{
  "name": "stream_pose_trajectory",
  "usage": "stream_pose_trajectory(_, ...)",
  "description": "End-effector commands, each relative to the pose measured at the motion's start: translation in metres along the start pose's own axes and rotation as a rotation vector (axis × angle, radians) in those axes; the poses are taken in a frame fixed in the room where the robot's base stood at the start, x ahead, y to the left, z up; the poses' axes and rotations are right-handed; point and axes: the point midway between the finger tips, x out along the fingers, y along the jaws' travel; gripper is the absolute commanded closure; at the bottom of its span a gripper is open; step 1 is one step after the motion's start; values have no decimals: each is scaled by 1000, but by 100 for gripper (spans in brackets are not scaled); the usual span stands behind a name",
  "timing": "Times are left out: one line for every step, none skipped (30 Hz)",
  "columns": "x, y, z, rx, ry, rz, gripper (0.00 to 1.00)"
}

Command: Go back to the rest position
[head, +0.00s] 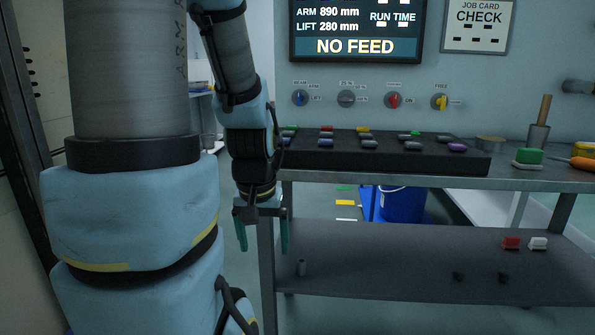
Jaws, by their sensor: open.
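My gripper (263,245) hangs down at the end of my blue and grey arm, left of the middle in the head view. Its two greenish fingers are apart, with nothing visible between them. It is beside the left front leg of the metal workbench (530,181), below the level of the bench top. My large arm links fill the left of the view and hide what is behind them.
A black sloped panel (390,164) with several coloured switches sits on the bench. Four-way knobs line the wall under a screen (355,30) reading NO FEED. A lower shelf (400,265) holds a red block (511,243) and a white block (538,243). A blue bucket (402,204) stands behind.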

Motion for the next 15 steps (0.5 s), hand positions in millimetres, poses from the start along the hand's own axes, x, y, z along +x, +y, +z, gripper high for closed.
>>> stream_pose_trajectory(33,0,7,0,-5,0,10)
stream_pose_trajectory(42,0,9,0,-7,0,10)
stream_pose_trajectory(54,0,12,0,-10,0,10)
stream_pose_trajectory(61,0,13,0,-12,1,10)
stream_pose_trajectory(68,0,15,0,-14,1,10)
stream_pose_trajectory(75,1,17,0,-17,1,10)
stream_pose_trajectory(80,1,18,0,-19,1,10)
stream_pose_trajectory(84,1,19,0,-20,1,10)
stream_pose_trajectory(90,1,21,0,-22,1,10)
stream_pose_trajectory(95,1,22,0,-24,1,10)
stream_pose_trajectory(97,1,22,0,-25,1,10)
stream_pose_trajectory(103,1,24,0,-27,1,10)
stream_pose_trajectory(107,1,25,0,-29,1,10)
stream_pose_trajectory(109,1,26,0,-30,1,10)
stream_pose_trajectory(114,1,27,0,-31,1,10)
